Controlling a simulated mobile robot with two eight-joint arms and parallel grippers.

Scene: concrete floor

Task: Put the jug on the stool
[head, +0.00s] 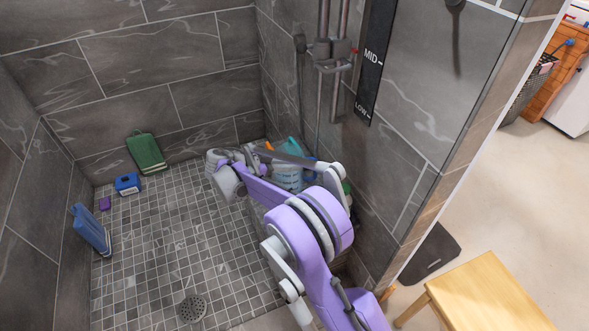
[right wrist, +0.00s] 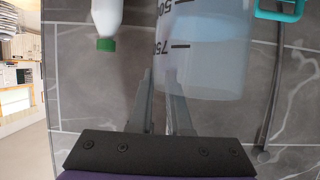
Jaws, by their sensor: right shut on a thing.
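The jug (head: 287,178) is a translucent blue measuring jug with a teal handle. It stands in the shower's back right corner, partly hidden by my right arm. In the right wrist view the jug (right wrist: 215,50) appears upside down with black volume marks. My right gripper (right wrist: 163,82) has its fingers on either side of the jug's wall at the rim and is shut on it. In the head view the right gripper (head: 284,158) is partly covered by my arm. The stool (head: 488,296) is light wood, at the bottom right outside the shower. My left gripper is not in view.
A white bottle with a green cap (right wrist: 106,25) is beside the jug. A tiled wall end (head: 418,215) separates jug and stool. The stool top is clear.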

